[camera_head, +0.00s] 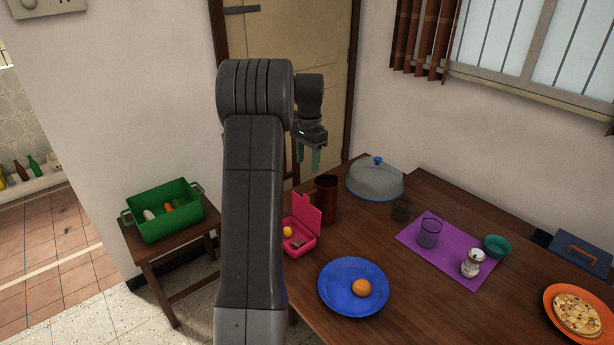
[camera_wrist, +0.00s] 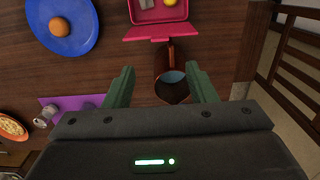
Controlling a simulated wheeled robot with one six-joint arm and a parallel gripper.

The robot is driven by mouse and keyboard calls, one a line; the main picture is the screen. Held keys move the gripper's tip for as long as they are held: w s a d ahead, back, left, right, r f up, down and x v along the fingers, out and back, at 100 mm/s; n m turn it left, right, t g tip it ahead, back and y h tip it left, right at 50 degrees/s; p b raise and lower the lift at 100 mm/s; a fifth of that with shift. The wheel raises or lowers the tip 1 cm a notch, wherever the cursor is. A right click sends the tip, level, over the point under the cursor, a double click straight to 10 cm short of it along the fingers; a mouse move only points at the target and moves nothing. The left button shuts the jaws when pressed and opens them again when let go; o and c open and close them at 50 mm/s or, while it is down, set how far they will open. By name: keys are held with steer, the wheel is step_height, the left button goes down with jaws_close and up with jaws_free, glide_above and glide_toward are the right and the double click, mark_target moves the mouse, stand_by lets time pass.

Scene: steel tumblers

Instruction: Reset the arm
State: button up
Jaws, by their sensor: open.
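My arm rises in the middle of the head view and bends over to the right at its top. My gripper (camera_head: 309,158) hangs from it, fingers pointing down, above the far left part of the wooden table (camera_head: 425,310). In the wrist view my gripper (camera_wrist: 160,88) shows two green fingers spread apart with nothing held. Between and below them stands a dark brown cup (camera_wrist: 172,88), which also shows in the head view (camera_head: 326,198). The fingers appear apart from it.
A pink lunchbox (camera_head: 301,238), blue plate (camera_head: 338,301) with an orange (camera_head: 361,288), grey dome lid (camera_head: 375,184) and purple mat (camera_head: 425,263) with a glass (camera_head: 429,232) and shaker (camera_head: 472,263) are on the table. A green crate (camera_head: 163,222) stands on a stool at left.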

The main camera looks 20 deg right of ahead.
mark_target(306, 196)
steer(key=shift+r, duration=0.85)
steer(key=shift+f, duration=0.1)
steer(key=f, duration=0.6)
steer(key=f+p, duration=0.1)
steer(key=f, duration=0.6)
steer(key=shift+s+a+f+p, duration=0.1)
steer(key=shift+a+p, duration=0.1)
steer(key=shift+p, duration=0.1)
steer(key=shift+f, duration=0.25)
steer(key=shift+a, duration=0.1)
steer(key=shift+r, duration=0.2)
